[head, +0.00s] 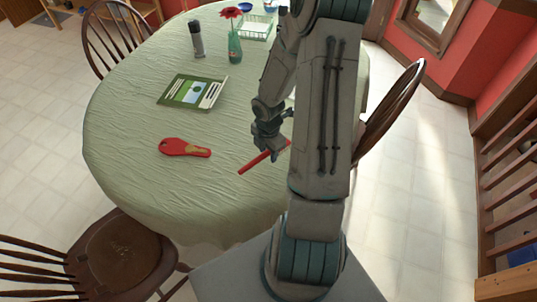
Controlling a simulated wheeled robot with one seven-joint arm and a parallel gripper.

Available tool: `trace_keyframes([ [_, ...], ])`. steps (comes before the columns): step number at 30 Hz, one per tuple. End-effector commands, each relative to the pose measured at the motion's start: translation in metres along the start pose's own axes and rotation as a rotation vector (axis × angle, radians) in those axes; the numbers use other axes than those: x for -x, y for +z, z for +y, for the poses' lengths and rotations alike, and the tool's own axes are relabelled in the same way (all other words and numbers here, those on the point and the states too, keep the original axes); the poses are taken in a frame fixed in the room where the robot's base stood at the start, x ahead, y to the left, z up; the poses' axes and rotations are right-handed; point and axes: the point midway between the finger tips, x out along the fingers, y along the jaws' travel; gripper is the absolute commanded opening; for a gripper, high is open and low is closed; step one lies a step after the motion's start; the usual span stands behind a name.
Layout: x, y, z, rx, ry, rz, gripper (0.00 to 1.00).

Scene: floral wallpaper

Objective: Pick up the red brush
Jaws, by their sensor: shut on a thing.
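My gripper (275,153) is low over the right part of the table and is shut on a slim, straight red brush (255,163). The brush's red end points down and left from the jaws, and a short red piece shows on the right. No bristles are visible, and part of it is hidden by the gripper and arm. I cannot tell whether it touches the cloth.
A flat red object with a tan patch (185,148) lies left of the gripper on the green-clothed table (130,120). Farther back are a picture book (193,92), a dark cylinder (196,40), a flower vase (235,47) and a white basket (255,28). Chairs surround the table.

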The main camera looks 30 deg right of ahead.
Motion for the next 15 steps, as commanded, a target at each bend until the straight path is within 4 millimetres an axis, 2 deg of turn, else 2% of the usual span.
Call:
trace_keyframes([
  [1, 0.014, 0.002, -0.001, -0.003, 0.004, -0.003, 0.12],
  [4, 0.024, -0.002, -0.026, -0.004, 0.000, -0.003, 0.12],
  [12, 0.068, -0.012, -0.094, -0.006, 0.000, -0.003, 0.12],
  [15, 0.064, -0.011, -0.098, -0.007, 0.006, -0.004, 0.12],
])
